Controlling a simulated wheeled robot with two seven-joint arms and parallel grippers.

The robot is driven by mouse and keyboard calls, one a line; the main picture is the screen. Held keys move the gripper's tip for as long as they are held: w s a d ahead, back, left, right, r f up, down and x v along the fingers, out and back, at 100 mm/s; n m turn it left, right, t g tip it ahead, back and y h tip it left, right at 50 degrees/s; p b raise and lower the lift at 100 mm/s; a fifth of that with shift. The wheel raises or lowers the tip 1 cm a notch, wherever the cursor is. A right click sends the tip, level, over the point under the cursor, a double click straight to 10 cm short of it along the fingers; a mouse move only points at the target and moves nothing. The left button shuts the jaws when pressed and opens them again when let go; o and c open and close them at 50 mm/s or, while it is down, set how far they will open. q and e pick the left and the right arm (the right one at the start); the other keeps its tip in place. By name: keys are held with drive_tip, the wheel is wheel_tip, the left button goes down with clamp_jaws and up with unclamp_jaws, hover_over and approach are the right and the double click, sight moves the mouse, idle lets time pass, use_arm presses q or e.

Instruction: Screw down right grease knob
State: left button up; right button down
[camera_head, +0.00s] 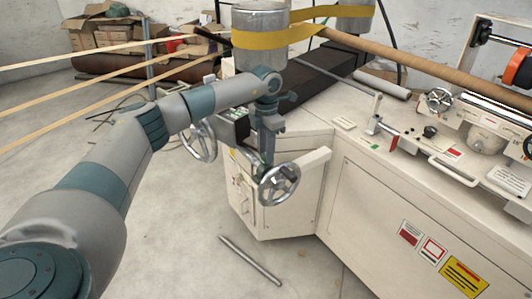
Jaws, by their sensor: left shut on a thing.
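My left arm comes in from the left, and its gripper (267,153) points down at the machine's near left corner, just above and behind a silver handwheel (279,186). The jaws are shut on a small part there, which I take to be the right grease knob. The knob itself is hidden by the gripper and the handwheel, so I cannot tell how far down it sits. My right gripper is not in view.
A second handwheel (199,141) stands left of the gripper. A steel drum with a yellow belt (262,36) rises behind my wrist. The cream machine cabinet (370,195) fills the right. A metal rod (250,260) lies on the open floor.

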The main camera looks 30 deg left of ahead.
use_arm(q)
drive_tip(key=m, duration=0.2)
drive_tip(key=shift+m, duration=0.4)
drive_tip(key=shift+m+b, duration=0.4)
drive_tip(key=shift+m, duration=0.5)
drive_tip(key=shift+w+m, duration=0.1)
drive_tip(key=shift+m, duration=0.6)
drive_tip(key=shift+r+m, duration=0.1)
drive_tip(key=shift+m, duration=0.8)
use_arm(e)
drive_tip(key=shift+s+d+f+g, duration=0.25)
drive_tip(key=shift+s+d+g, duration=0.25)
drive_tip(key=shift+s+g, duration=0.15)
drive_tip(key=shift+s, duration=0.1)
use_arm(q)
drive_tip(key=o, duration=0.6)
drive_tip(key=shift+o, duration=0.8)
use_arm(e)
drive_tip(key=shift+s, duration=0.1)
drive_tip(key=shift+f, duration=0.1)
